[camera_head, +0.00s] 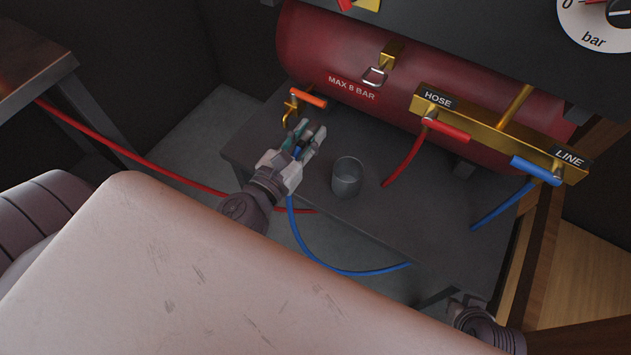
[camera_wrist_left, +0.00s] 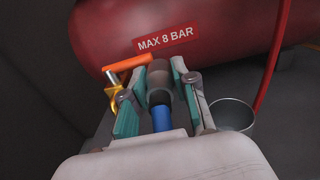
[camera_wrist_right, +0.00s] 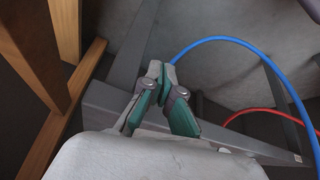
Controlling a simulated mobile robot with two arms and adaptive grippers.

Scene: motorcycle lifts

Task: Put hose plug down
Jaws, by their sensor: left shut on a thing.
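My left gripper (camera_head: 307,138) is shut on the hose plug, a grey cylinder (camera_wrist_left: 160,82) at the end of a blue hose (camera_wrist_left: 161,120). In the head view the fingers mostly hide the plug. The blue hose (camera_head: 312,255) hangs from the gripper and curves right. The gripper is above the dark shelf (camera_head: 410,210), left of a grey metal cup (camera_head: 347,180). The cup also shows in the left wrist view (camera_wrist_left: 234,114), right of the fingers. My right gripper (camera_wrist_right: 163,72) has its fingertips together, with nothing visible between them, near a dark metal frame.
A red tank (camera_head: 330,50) lies behind the shelf. An orange-handled valve (camera_head: 308,98) is just beyond the left gripper. The brass manifold (camera_head: 490,125) has a red HOSE handle (camera_head: 447,130) and a blue LINE handle (camera_head: 535,170). Red hoses run nearby. Shelf right of the cup is mostly free.

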